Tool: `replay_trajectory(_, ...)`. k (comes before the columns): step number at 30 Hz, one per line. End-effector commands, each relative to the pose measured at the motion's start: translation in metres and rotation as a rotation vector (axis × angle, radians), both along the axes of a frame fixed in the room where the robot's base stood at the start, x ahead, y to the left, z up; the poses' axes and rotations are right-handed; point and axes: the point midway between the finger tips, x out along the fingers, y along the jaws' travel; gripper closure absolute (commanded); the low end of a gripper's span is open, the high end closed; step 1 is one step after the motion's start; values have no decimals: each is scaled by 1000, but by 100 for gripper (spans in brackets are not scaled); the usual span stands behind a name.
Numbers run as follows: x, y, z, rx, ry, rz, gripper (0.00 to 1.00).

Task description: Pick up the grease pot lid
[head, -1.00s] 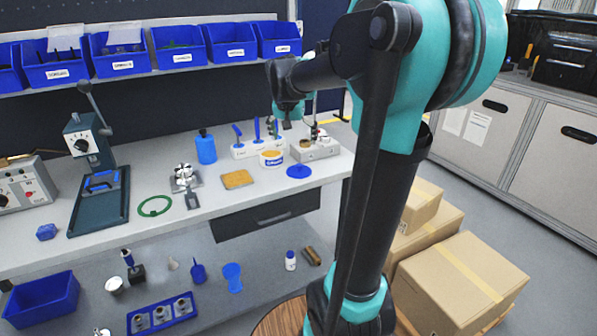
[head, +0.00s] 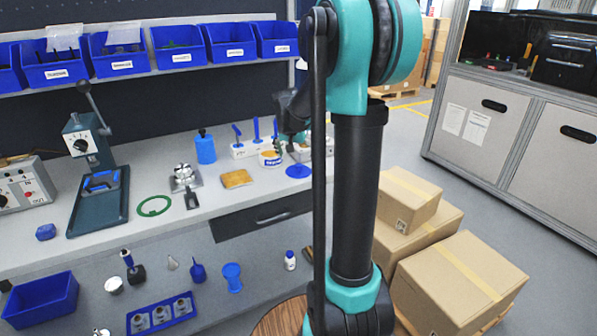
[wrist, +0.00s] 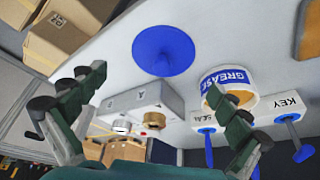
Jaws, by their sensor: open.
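The grease pot lid is a round blue disc (head: 298,171) lying on the bench near its front edge. In the wrist view the lid (wrist: 165,50) shows at the top middle, with a raised centre. The grease pot (wrist: 229,82), white with a blue GREASE label, stands apart from the lid; in the head view the pot (head: 268,160) is partly hidden. My gripper (wrist: 155,84) is open and empty, its fingers spread on both sides of the wrist view. In the head view my gripper (head: 290,142) is above the bench behind the lid, partly hidden.
A grey block fixture (wrist: 140,108) stands close to the lid. Labelled holders with blue-handled tools (wrist: 292,128) stand near the pot. A tan pad (head: 237,179) lies left of the lid in the head view. Cardboard boxes (head: 455,285) stand on the floor to the right.

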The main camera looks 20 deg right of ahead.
Motion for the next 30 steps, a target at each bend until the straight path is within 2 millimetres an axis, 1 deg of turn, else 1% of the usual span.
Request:
replay_trajectory(6, 9, -2, -28, 0, 0, 0, 0)
replay_trajectory(10, 14, -5, -41, 0, 0, -1, 0)
replay_trajectory(14, 15, -6, -47, 0, 0, 0, 0)
replay_trajectory(20, 15, -6, -47, 0, 0, 0, 0)
replay_trajectory(30, 15, -6, -46, 0, 0, 0, 42)
